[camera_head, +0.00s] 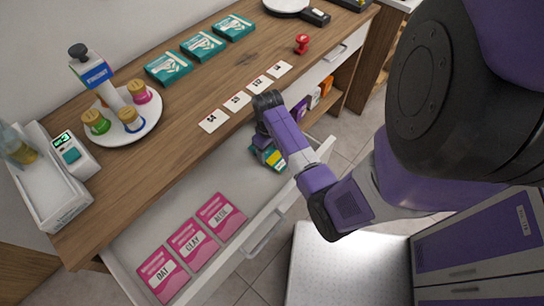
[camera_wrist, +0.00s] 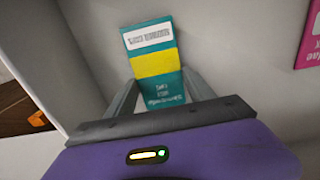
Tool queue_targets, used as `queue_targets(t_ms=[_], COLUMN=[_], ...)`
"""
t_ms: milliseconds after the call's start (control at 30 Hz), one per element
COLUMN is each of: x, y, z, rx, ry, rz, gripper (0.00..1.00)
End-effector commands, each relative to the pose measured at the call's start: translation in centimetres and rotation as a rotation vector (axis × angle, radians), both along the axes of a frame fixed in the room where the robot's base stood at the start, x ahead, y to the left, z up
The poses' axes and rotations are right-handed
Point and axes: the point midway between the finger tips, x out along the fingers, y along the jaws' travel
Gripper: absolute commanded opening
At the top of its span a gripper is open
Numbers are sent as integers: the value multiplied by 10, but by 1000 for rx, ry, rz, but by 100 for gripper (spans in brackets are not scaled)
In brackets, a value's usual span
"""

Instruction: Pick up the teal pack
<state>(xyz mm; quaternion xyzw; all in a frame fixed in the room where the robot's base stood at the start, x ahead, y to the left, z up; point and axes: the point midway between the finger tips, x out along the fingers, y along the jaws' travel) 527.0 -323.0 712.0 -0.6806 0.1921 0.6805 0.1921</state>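A teal pack with a yellow band and a white label (camera_wrist: 155,62) lies in the open drawer. In the wrist view it sits between the two fingers of my gripper (camera_wrist: 161,78), one finger along each side. The fingers are spread about as wide as the pack; I cannot tell whether they touch it. In the head view the teal and yellow pack (camera_head: 273,158) shows at the drawer's far right end, under my gripper (camera_head: 264,147), which partly hides it.
The white drawer (camera_head: 195,205) also holds several pink packs (camera_head: 193,243) in a row. On the wooden counter above are several teal boxes (camera_head: 201,45), number cards (camera_head: 237,101), a red stamp (camera_head: 302,43) and a round white stand (camera_head: 130,128). The drawer walls stand close to my gripper.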

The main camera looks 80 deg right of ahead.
Motion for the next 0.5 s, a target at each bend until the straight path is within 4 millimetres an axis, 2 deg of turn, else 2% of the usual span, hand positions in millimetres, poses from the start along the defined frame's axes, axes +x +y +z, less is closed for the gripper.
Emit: queue_targets(t_ms=[33, 200, 500], x=[0, 0, 1], y=[0, 0, 0], z=[0, 0, 7], rx=[0, 0, -2], ry=[0, 0, -1], rz=[0, 0, 1], gripper=[50, 20, 20])
